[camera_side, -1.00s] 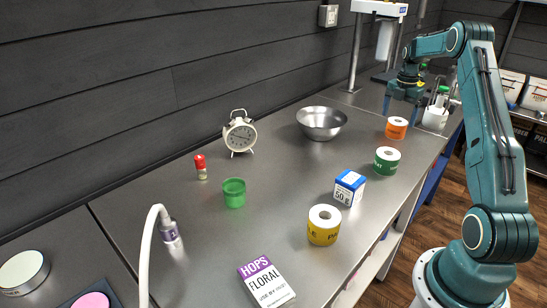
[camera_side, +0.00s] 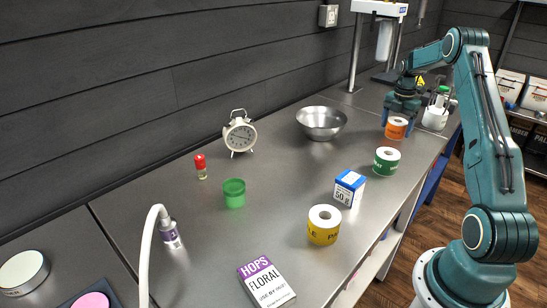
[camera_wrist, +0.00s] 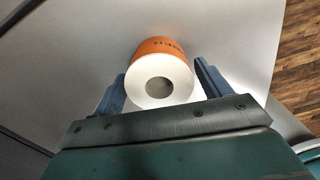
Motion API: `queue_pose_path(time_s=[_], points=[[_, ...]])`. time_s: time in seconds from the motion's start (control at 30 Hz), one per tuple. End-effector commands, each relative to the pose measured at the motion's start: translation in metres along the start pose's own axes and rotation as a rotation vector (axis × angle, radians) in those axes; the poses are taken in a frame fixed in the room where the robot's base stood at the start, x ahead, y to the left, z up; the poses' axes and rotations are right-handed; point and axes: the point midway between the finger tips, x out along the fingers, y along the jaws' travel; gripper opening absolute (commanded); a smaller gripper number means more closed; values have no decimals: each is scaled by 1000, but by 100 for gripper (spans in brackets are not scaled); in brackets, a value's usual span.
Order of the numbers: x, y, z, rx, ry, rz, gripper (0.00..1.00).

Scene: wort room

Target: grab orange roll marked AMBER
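The orange roll (camera_side: 396,128) stands upright near the right end of the steel bench.
A green roll (camera_side: 387,160) and a yellow roll (camera_side: 323,225) stand nearer the camera along the bench's front edge, with a blue-and-white box (camera_side: 349,188) between them. A steel bowl (camera_side: 321,123) sits to the left. A white holder (camera_side: 435,117) stands just right of the orange roll.

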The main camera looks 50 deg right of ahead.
Motion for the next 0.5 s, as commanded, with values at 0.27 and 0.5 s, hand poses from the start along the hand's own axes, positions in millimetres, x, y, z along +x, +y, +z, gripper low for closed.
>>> queue_pose_path(time_s=[0.27, 0.5], points=[[0, 0, 0, 0, -1, 1, 35], [-2, 0, 0, 0, -1, 1, 35]])
